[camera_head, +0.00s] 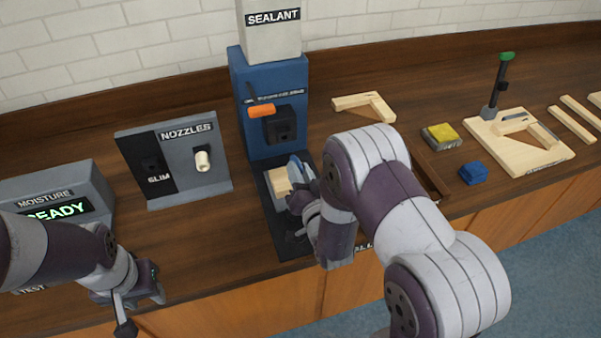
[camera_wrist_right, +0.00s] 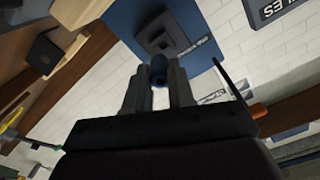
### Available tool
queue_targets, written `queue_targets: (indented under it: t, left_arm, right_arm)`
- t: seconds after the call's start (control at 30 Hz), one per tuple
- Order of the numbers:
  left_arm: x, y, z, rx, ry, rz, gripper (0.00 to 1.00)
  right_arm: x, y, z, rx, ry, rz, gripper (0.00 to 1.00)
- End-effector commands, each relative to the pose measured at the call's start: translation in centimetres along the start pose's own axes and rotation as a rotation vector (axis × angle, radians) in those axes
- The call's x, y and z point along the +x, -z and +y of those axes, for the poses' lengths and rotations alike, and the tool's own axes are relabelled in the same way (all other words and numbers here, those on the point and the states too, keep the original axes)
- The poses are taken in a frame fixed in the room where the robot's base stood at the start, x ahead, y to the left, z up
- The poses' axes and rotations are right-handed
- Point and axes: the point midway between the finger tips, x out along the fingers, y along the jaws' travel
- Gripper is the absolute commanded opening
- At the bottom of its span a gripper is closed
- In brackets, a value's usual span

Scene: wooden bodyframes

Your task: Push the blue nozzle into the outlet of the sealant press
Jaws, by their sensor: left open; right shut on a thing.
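The sealant press (camera_head: 258,85) is a blue column with a white "SEALANT" box on top and an orange lever. Its black outlet block (camera_head: 283,126) faces forward; it also shows in the right wrist view (camera_wrist_right: 160,32). My right gripper (camera_head: 298,180) is low in front of the press, under the outlet. In the right wrist view it is shut on the blue nozzle (camera_wrist_right: 159,72), which shows between the fingertips just short of the outlet block in the picture; I cannot tell the gap. My left gripper (camera_head: 140,303) is open and empty at the front left.
The nozzle rack (camera_head: 217,180) holds a cream nozzle (camera_head: 203,160); its "SLIM" place is empty. A moisture meter (camera_head: 75,180) reads "READY". A pale wood piece (camera_head: 278,181) lies on the press's dark base. Wooden frames, a yellow sponge-like block (camera_head: 441,134) and a blue block (camera_head: 473,173) lie right.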

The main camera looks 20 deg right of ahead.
Motion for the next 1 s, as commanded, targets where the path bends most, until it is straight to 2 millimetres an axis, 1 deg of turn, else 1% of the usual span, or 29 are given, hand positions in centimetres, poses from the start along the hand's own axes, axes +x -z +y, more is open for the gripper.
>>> queue_targets:
  t: [0.3,0.37,0.43,0.8,1.0]
  left_arm:
    - [0.0,-0.1,0.0,0.0,0.0,-0.001,0.43]
    - [0.1,-0.1,0.0,0.0,0.0,0.0,0.43]
    - [0.2,-0.1,0.0,0.0,0.0,0.0,0.43]
    - [1.7,-0.2,0.0,0.0,0.0,0.0,0.43]
    - [2.1,-0.3,0.0,0.0,0.0,0.0,0.43]
  right_arm:
    - [0.0,0.0,0.0,-0.003,0.0,0.0,0.0]
    - [0.0,0.0,0.0,-0.025,0.0,0.0,0.0]
    - [-0.1,0.0,0.0,-0.097,0.0,0.001,0.0]
    - [4.2,-0.2,0.1,-0.093,0.001,0.001,0.0]
    - [5.5,-0.1,0.1,-0.093,0.0,0.0,0.0]
